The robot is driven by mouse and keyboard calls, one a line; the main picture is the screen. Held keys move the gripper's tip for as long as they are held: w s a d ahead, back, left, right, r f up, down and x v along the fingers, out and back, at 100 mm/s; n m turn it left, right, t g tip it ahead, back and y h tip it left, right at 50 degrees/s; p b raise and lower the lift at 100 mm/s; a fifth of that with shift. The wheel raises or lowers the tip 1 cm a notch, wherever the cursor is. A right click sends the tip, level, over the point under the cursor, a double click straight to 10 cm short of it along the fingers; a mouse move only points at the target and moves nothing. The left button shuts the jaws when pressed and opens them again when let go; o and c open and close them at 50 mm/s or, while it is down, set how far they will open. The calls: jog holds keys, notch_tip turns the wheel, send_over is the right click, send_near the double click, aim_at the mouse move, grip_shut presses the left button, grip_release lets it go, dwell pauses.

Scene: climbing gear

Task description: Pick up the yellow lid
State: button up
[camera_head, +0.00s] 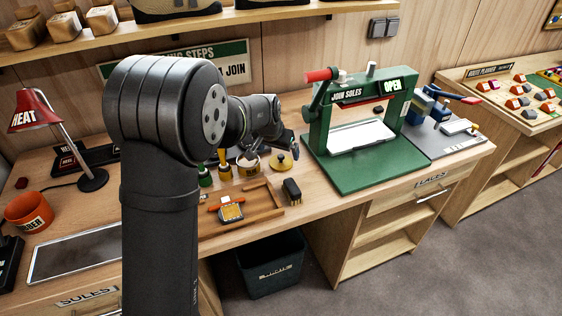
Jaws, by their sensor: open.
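The yellow lid (282,161) is a small round disc with a dark knob. It lies on the wooden bench, just right of an open pot (248,167) with a pale rim. My arm reaches over the bench from the front, and its wrist is behind and above the pot. My gripper (240,155) is small in this view, just left of the lid and near the pot. It is open and apart from the lid. Its fingertips are partly lost against the pot and bottles.
Yellow-and-green bottles (225,163) stand left of the pot. A wooden tray (262,203), an orange-and-white item (230,210) and a black brush (291,191) are in front. A green press (355,167) stands right of the lid. A red lamp (35,110) is far left.

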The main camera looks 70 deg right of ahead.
aim_at(281, 155)
jog(key=x, duration=0.4)
jog(key=shift+s, duration=0.25)
jog(key=shift+c, duration=0.3)
jog(key=c, duration=1)
jog(key=shift+r, duration=0.15)
